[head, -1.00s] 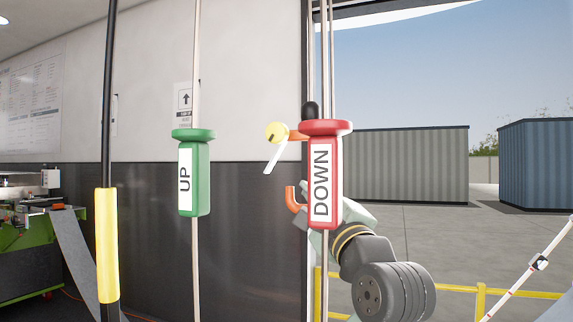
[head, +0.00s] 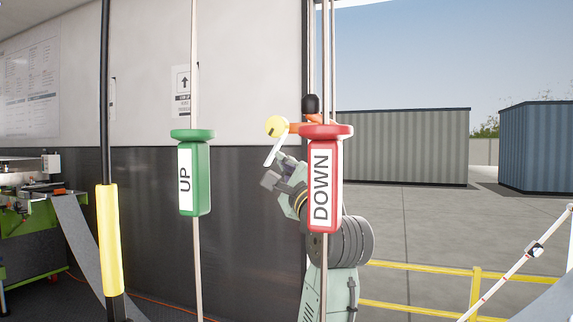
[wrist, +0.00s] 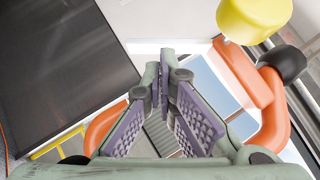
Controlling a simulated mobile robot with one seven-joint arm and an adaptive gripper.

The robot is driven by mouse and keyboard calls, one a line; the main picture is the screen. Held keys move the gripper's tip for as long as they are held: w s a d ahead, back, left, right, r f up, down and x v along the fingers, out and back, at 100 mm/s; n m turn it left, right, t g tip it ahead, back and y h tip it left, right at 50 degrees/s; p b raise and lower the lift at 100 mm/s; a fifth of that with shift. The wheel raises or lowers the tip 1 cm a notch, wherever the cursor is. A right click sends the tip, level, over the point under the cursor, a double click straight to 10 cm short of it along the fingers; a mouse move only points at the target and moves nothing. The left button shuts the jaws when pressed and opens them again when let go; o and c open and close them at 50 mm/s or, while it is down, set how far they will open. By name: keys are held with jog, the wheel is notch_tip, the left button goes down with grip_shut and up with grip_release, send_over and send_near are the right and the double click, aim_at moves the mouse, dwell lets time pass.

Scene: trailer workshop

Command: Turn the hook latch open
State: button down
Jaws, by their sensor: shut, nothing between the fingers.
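The hook latch (head: 298,128) is on the door's edge behind the red DOWN handle. It has an orange arm, a round yellow knob (head: 276,126) and a black cap (head: 310,103). A white strip (head: 274,151) hangs slantwise below the knob. In the wrist view the yellow knob (wrist: 255,18) and orange arm (wrist: 240,75) are at upper right, and another orange curved piece (wrist: 105,125) is at left. My gripper (head: 284,160) is just below the knob, by the strip; I cannot tell whether it touches. Its fingertips (wrist: 164,80) are together and empty.
The green UP handle (head: 194,180) and red DOWN handle (head: 322,180) hang on ropes in front; the red one hides part of my arm. A black pole with a yellow sleeve (head: 109,240) stands left. Yellow railing (head: 420,267) lies beyond the opening.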

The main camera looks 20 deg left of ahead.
jog(key=shift+a, duration=0.15)
jog(key=shift+a+m+t, duration=0.15)
jog(key=shift+m+t, duration=0.15)
jog(key=shift+m, duration=0.2)
